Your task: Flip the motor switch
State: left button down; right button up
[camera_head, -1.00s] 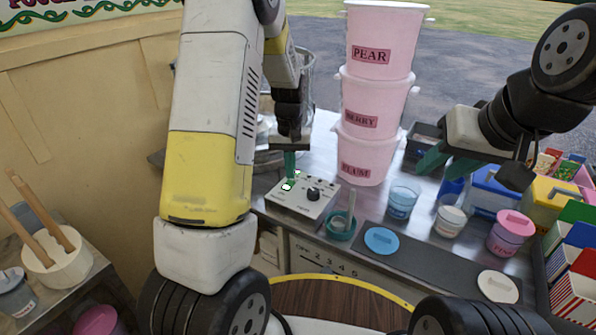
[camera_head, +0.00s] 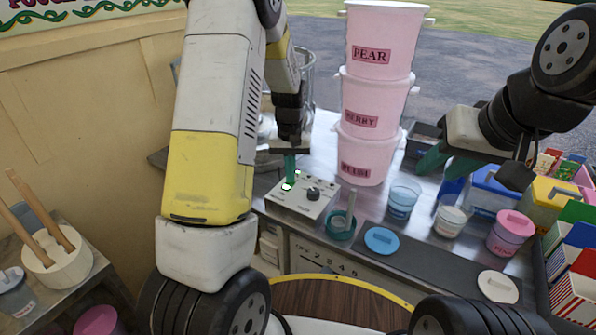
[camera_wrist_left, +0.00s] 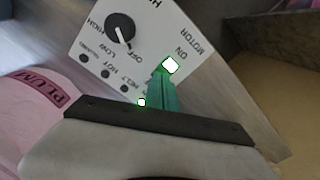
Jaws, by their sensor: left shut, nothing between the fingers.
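The control box (camera_head: 318,207), a pale panel with a black knob (camera_head: 313,194), stands on the metal counter. The left wrist view shows its face (camera_wrist_left: 90,45) with the words MOTOR, ON and OFF. My left gripper (camera_head: 289,183) is shut and empty, its teal fingers pointing down at the box's left part. In the left wrist view the fingertips (camera_wrist_left: 167,76) are beside a bright white square with a green edge (camera_wrist_left: 171,65), by the ON label. The fingers hide part of the switch area, and I cannot tell the switch's position. My right gripper (camera_head: 446,163) is open and empty above the counter.
Stacked pink tubs (camera_head: 366,130) stand right behind the box. A teal cup with a stick (camera_head: 341,228) is close to its right. A blue cup (camera_head: 402,202), a blue lid (camera_head: 381,240) and a pink jar (camera_head: 509,233) are farther right.

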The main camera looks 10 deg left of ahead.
pick_arm(q)
jog(key=shift+f, duration=0.3)
jog(key=shift+r, duration=3.55)
jog(key=s+r+m+t+h, duration=0.1)
jog(key=s+r+t+h, duration=0.15)
jog(key=s+r, duration=0.95)
jog(key=s+d+r+m+t, duration=0.1)
jog(key=s+r, duration=0.4)
jog(key=s, duration=0.7)
jog(key=d+t, duration=0.1)
jog(key=t, duration=0.1)
jog(key=shift+s+m+t, duration=0.15)
jog(key=shift+m+t, duration=0.15)
jog(key=shift+t, duration=0.05)
jog(key=shift+d, duration=0.1)
